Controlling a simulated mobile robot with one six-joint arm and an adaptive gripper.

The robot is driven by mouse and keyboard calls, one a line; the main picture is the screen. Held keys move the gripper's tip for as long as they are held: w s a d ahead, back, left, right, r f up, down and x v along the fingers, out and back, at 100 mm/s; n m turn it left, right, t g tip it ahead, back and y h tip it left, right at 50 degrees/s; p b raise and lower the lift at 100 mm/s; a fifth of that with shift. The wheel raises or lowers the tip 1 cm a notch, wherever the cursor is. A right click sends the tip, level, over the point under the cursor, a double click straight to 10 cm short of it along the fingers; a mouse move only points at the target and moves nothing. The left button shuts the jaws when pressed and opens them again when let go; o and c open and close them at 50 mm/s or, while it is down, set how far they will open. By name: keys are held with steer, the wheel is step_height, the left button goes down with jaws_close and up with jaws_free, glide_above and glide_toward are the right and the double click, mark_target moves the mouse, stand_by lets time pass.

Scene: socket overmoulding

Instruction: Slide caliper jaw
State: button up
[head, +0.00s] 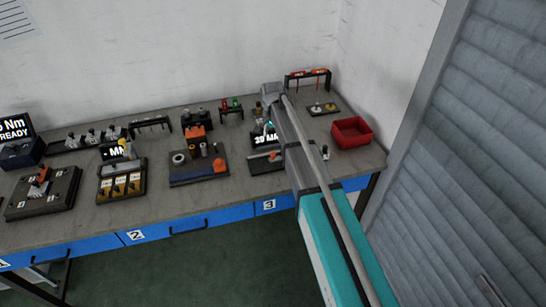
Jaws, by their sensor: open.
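A dark station (262,164) with a small lit display (265,141) sits on the bench near its right end. The display reads about "39 MA", with the rest covered by my arm. A small orange-red part shows on the station; I cannot make out the caliper jaw itself. My arm reaches in from the lower right and covers the station's right side. My gripper (269,127) shows only as a small dark and teal shape just above the display, by the arm's far end. Its fingers are mostly hidden, and I cannot tell whether it touches anything.
A red bin (351,132) stands at the bench's right end, with a small dark plate (323,109) behind it. A dark block (198,168) with rings and pegs lies left of the station. A rack (307,77) stands at the back. A grey shutter (470,150) is at right.

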mark_target(273, 154)
steer(key=shift+f+b, duration=4.4)
steer(key=shift+f, duration=0.25)
jaws_close()
